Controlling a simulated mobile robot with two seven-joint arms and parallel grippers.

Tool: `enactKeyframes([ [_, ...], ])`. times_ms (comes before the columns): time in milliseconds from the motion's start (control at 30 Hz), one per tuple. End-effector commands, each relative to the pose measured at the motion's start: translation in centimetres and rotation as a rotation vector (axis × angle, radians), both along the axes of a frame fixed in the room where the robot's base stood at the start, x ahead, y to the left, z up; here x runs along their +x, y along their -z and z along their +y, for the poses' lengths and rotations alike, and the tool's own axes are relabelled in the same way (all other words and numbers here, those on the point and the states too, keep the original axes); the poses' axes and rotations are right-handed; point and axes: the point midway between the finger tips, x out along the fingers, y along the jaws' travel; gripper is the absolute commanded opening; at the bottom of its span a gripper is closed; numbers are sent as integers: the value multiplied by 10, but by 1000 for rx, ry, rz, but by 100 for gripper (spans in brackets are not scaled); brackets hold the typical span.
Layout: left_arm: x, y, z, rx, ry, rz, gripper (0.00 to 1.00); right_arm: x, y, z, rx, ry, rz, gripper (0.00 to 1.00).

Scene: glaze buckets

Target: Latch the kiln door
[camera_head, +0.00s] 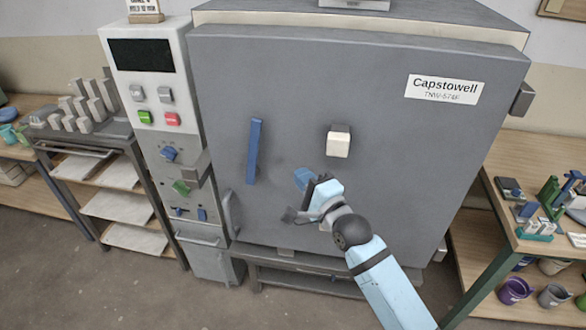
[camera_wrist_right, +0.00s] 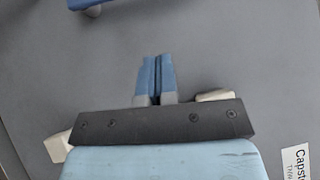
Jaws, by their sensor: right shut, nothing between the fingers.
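The kiln's wide grey door (camera_head: 400,140) fills the middle of the head view and looks closed, though a small gap could not be told. A blue lever (camera_head: 254,150) stands nearly upright on its left half. Part of the lever (camera_wrist_right: 88,4) shows at the top left of the wrist view. A cream block (camera_head: 339,145) sticks out from the door right of the lever. My right gripper (camera_head: 304,179) is in front of the door, below and right of the lever and apart from it. Its blue fingers (camera_wrist_right: 155,78) are shut and empty. My left gripper is out of view.
A grey curved handle (camera_head: 230,214) is at the door's lower left edge. A control panel (camera_head: 155,95) stands left of the kiln, with a rack (camera_head: 120,205) beyond. A bench (camera_head: 510,200) with tools stands at the right. The door face between fingers and lever is clear.

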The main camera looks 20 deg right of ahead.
Motion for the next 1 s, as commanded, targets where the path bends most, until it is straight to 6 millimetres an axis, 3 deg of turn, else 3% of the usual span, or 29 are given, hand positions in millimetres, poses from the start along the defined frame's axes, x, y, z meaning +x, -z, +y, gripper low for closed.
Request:
enactKeyframes([
  [400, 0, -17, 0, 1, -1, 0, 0, 85, -14, 18, 0, -1, -1, 0],
  [633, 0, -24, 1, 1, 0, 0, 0, 98, -17, 43, 1, -1, 0, 0],
  [1000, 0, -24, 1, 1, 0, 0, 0, 102, -17, 48, 0, -1, 0, 0],
])
